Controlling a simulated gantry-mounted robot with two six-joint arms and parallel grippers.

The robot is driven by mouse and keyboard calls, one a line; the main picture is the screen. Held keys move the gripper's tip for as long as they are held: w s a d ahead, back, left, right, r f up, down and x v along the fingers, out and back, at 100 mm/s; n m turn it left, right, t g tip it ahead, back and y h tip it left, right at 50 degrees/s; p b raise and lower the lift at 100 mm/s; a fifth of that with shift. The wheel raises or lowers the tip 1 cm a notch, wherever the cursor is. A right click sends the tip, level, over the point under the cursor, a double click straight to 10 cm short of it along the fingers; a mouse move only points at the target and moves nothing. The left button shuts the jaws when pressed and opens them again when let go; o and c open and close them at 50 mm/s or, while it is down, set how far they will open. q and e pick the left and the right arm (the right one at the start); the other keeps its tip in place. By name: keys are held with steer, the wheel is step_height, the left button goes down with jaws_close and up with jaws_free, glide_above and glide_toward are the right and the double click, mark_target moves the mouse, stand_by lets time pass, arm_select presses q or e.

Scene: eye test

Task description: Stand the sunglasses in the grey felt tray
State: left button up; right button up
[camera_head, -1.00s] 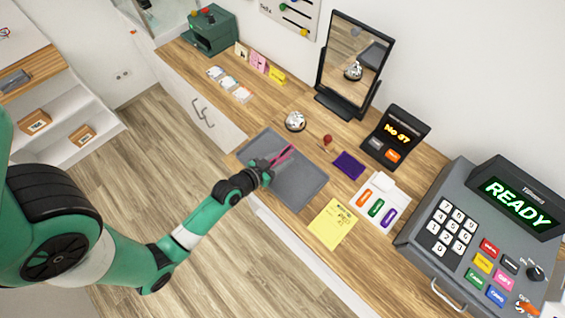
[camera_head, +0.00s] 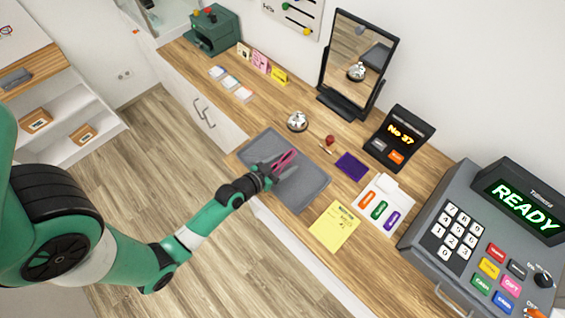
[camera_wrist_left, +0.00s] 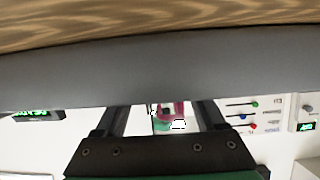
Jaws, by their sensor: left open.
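The pink sunglasses (camera_head: 286,158) are at the grey felt tray (camera_head: 308,190), over its middle. They show as thin pink lines; I cannot tell whether they stand or lean, or just how they touch the felt. My left gripper (camera_head: 279,170) is low over the tray, with its fingers spread on either side of the near part of the sunglasses. In the left wrist view, the open left gripper (camera_wrist_left: 163,116) has a piece of the pink sunglasses (camera_wrist_left: 178,110) between its fingers, and the grey tray (camera_wrist_left: 160,70) crosses as a broad band. My right gripper is out of view.
A bell (camera_head: 297,121), a stamp (camera_head: 328,142) and a purple pad (camera_head: 352,165) lie behind the tray. A yellow note (camera_head: 334,227) and a card with coloured clips (camera_head: 383,205) are to its right. The cash register (camera_head: 480,235) stands further right.

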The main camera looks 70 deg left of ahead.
arm_select(q)
steer(key=shift+r, duration=0.25)
steer(key=v, duration=1.1)
steer(key=shift+s+f+b, duration=0.15)
steer(key=shift+s+b, duration=0.1)
steer(key=shift+b, duration=0.05)
steer(key=shift+s+d+r, duration=0.2)
steer(key=shift+r, duration=0.05)
